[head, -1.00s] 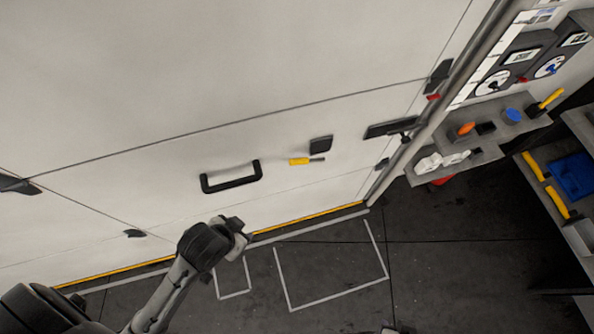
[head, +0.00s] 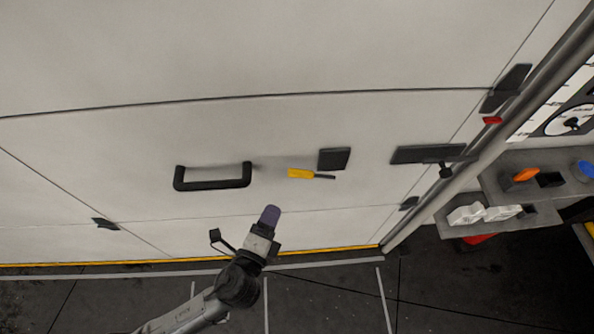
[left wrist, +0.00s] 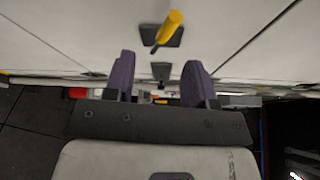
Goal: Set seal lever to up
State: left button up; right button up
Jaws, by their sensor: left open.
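A lever with a yellow handle (head: 300,174) and a short dark shaft stands out from the pale door panel (head: 120,140). It looks like the seal lever. In the head view it lies nearly level, yellow end to the left, just below a dark square plate (head: 334,158). In the left wrist view the yellow handle (left wrist: 172,24) shows ahead, beyond the fingertips. My left gripper (head: 271,214) is below and left of the lever, apart from it. In the left wrist view its purple fingers (left wrist: 160,72) are spread with nothing between them. My right gripper is not in view.
A black bar handle (head: 212,184) sits on the panel left of the lever. A dark bracket (head: 430,154) sticks out at the right. A grey shelf (head: 530,215) with several small items stands beyond the post. The floor in front is clear.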

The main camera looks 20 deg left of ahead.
aim_at(297, 174)
pick_arm(q)
jog(key=shift+w+d+r+m+t+h, duration=0.2)
jog(key=shift+w+m, duration=0.4)
jog(key=shift+w, duration=1.65)
jog(key=shift+w+d+r+m+h, duration=0.1)
jog(key=shift+w+d+m+h, duration=0.35)
jog(key=shift+w, duration=1.75)
jog(key=shift+w+d+r+m+t+h, duration=0.15)
jog(key=shift+w+m, duration=0.6)
jog(key=shift+w, duration=1.5)
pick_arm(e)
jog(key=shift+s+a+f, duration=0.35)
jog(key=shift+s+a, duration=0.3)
pick_arm(q)
jog(key=shift+a, duration=0.15)
jog(key=shift+c, duration=0.2)
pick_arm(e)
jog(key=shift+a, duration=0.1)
pick_arm(q)
jog(key=c, duration=0.8)
grip_shut()
